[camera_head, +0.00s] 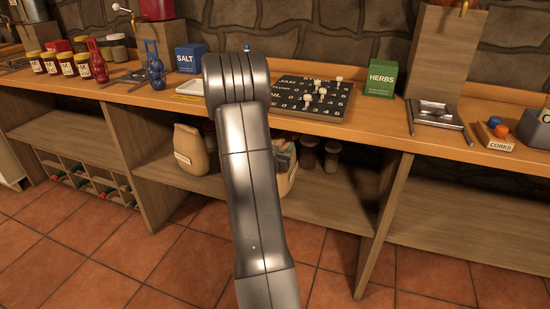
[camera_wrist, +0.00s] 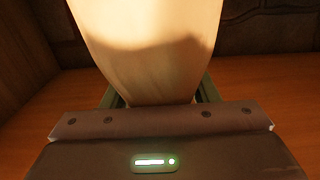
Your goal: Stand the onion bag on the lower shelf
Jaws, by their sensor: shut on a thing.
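A pale cream bag (camera_wrist: 150,50), which I take to be the onion bag, fills the upper middle of the wrist view. My gripper (camera_wrist: 160,96) is shut on it, one finger at each side of its narrowed near end. In the head view, part of a pale bag (camera_head: 287,183) shows right of my arm at the lower shelf (camera_head: 330,197); my arm hides the rest. The dark end of my gripper (camera_head: 283,157) shows by its top. I cannot tell whether the bag touches the shelf.
A tan sack (camera_head: 192,150) with a label stands on the same shelf to the left. Jars (camera_head: 332,156) stand behind the bag at right. The counter (camera_head: 370,130) overhangs the shelf, and an upright panel (camera_head: 384,210) bounds it at right. Bare shelf lies before that panel.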

